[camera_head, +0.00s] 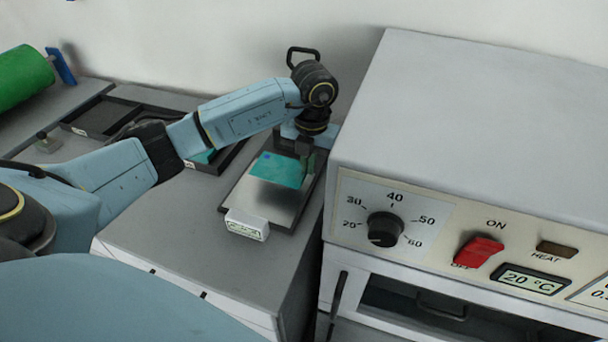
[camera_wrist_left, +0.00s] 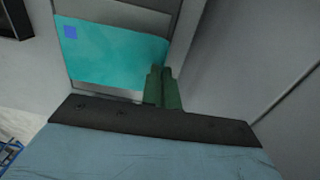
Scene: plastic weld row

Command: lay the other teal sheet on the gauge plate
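A teal sheet (camera_head: 279,171) with a small blue square is over the gauge plate (camera_head: 262,205), a shiny plate beside the white machine. A darker patch shows on the plate below the sheet; whether they touch is hard to tell. My left gripper (camera_head: 304,160) is at the sheet's right edge. In the left wrist view, the green fingers (camera_wrist_left: 163,88) are close together at the edge of the teal sheet (camera_wrist_left: 110,50) and look shut on it. A bit of teal (camera_head: 203,156) also shows in a dark tray, partly behind my left arm. My right gripper is not in view.
The white machine (camera_head: 470,130) with a dial and red switch stands close on the right. A small white display block (camera_head: 247,225) is at the plate's near end. Dark trays (camera_head: 95,117) and a green roll (camera_head: 22,77) lie to the left.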

